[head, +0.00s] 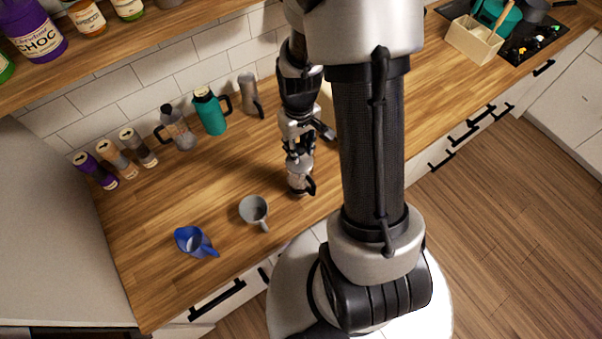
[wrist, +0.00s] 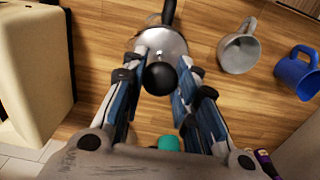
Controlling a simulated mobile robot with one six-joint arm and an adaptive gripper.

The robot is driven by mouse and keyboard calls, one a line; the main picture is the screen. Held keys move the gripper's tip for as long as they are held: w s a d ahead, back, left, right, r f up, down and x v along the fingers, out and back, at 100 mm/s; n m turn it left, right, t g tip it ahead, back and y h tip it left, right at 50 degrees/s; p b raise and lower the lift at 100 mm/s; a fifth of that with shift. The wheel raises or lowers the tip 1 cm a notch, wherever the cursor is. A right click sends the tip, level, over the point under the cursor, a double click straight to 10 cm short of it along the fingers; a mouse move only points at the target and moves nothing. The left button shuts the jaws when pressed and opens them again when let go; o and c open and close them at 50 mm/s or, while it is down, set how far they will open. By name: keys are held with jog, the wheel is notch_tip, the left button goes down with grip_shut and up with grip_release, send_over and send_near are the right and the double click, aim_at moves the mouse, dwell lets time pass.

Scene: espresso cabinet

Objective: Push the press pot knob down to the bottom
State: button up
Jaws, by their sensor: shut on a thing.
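The press pot (head: 298,180) stands upright on the wooden counter, with a dark handle on its right side. My gripper (head: 298,158) points down from above at its top. In the wrist view the pot's shiny lid (wrist: 165,43) lies between my fingertips. The round black knob (wrist: 160,77) stands up toward the camera between the two fingers. My gripper (wrist: 161,64) is shut on the press pot at its top. The pot's lower body is mostly hidden by the lid in the wrist view, so the plunger's depth cannot be seen.
A grey mug (head: 253,211) and a blue pitcher (head: 195,242) stand to the left. A teal jug (head: 210,112), a grey pot (head: 178,130) and a grey container (head: 249,93) stand near the wall. A cream block-shaped thing (wrist: 32,70) is close by in the wrist view.

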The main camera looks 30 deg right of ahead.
jog(key=shift+s+f+b, duration=0.1)
jog(key=shift+f+b, duration=1.05)
jog(key=shift+f, duration=0.35)
jog(key=o, duration=1.1)
jog(key=shift+r, duration=0.15)
notch_tip(320, 180, up, 8)
jog(key=p, duration=0.6)
jog(key=shift+r, duration=0.1)
